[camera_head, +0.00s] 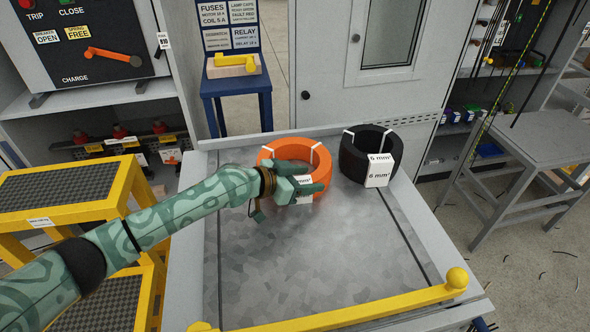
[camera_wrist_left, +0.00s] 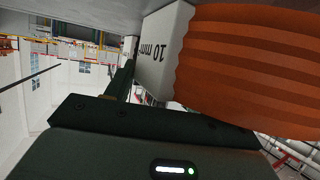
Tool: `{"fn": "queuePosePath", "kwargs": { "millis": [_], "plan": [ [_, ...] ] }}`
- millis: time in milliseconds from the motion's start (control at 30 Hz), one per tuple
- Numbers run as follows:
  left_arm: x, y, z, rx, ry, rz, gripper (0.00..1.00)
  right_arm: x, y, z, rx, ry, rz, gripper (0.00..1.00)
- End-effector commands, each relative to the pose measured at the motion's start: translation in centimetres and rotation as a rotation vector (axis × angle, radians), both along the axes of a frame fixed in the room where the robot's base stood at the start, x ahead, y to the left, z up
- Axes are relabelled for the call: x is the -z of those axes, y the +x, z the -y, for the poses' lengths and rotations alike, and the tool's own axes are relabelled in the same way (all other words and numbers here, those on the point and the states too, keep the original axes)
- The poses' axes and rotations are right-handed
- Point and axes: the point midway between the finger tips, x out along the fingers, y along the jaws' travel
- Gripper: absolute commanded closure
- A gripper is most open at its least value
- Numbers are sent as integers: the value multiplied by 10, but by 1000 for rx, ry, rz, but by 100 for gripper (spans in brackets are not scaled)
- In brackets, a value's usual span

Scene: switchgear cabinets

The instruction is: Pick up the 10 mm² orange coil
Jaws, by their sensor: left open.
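The orange coil (camera_head: 296,150) lies flat near the back of the grey metal table, with white ties and a white label. In the left wrist view the coil (camera_wrist_left: 245,70) fills the upper right, and its label (camera_wrist_left: 163,48) reads "10 mm", seen upside down. My left gripper (camera_head: 318,188) is open at the coil's near side, in front of its label and partly hiding it. Whether a finger touches the coil cannot be told. A black coil (camera_head: 362,153) labelled 6 mm² lies to the right of the orange one. My right gripper is not in view.
The metal table (camera_head: 310,262) is bare in front of the coils. A yellow bar with a ball end (camera_head: 457,279) runs along its near edge. Yellow steps (camera_head: 62,217) stand at left, a blue stand (camera_head: 238,84) behind, and a grey table (camera_head: 535,135) at right.

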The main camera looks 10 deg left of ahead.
Motion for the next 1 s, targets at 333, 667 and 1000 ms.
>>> {"fn": "queuePosePath", "kwargs": {
  "millis": [333, 667, 1000],
  "plan": [
    [0, 1, 1, -1, 0, 0, 77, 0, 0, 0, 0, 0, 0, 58],
    [2, 0, 0, 0, 3, -4, 100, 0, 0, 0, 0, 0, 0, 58],
    [5, 0, 0, -1, 7, -9, 100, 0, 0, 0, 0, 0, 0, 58]
  ]
}}
